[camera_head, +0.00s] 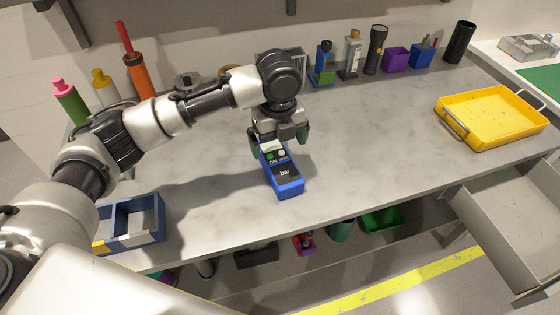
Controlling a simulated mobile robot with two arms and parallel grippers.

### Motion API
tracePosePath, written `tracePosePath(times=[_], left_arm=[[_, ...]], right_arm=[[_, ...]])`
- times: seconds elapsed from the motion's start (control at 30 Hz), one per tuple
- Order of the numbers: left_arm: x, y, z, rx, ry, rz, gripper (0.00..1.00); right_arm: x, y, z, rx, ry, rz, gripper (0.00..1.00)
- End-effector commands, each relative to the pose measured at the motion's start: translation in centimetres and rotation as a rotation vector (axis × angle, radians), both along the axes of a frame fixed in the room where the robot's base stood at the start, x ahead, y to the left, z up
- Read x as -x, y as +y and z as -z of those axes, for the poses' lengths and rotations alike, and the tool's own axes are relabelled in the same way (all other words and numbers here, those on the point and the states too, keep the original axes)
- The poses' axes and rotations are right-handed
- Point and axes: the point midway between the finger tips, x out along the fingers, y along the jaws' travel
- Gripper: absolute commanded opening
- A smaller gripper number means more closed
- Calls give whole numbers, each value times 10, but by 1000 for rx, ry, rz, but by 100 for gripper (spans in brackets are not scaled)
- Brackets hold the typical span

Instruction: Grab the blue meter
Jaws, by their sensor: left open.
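The blue meter (285,181) lies on the grey worktop, near its front edge and left of the middle. It has a dark label panel, a green and a white button and a pale screen at its far end. My left gripper (279,143) is over the far end of the meter, pointing down, with its fingers apart on either side of it. I cannot tell whether the fingers touch the meter. My right gripper is not in view.
A yellow tray (492,116) stands at the right on the worktop (390,150). A blue divided box (133,222) is at the front left. Bottles, a flashlight (376,50) and a black cylinder (459,42) line the back. An open grey drawer (500,215) sticks out at the right.

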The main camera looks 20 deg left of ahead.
Motion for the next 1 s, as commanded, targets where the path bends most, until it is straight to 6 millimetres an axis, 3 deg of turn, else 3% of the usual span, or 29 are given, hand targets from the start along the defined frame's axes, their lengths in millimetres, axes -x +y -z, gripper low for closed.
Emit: tracePosePath(times=[0.17, 0.33, 0.6, 0.9, 1.0], left_arm=[[0, 0, 23, 1, 0, -3, 100], [-2, 1, 35, 1, -1, -3, 100], [-4, 2, 73, 1, -1, -2, 100], [-5, 2, 78, 1, -3, -2, 100], [-5, 2, 78, 1, -3, -2, 85]], right_arm=[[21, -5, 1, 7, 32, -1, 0], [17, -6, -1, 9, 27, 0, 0], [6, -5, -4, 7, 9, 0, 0], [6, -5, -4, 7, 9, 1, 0], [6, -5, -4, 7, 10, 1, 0]])
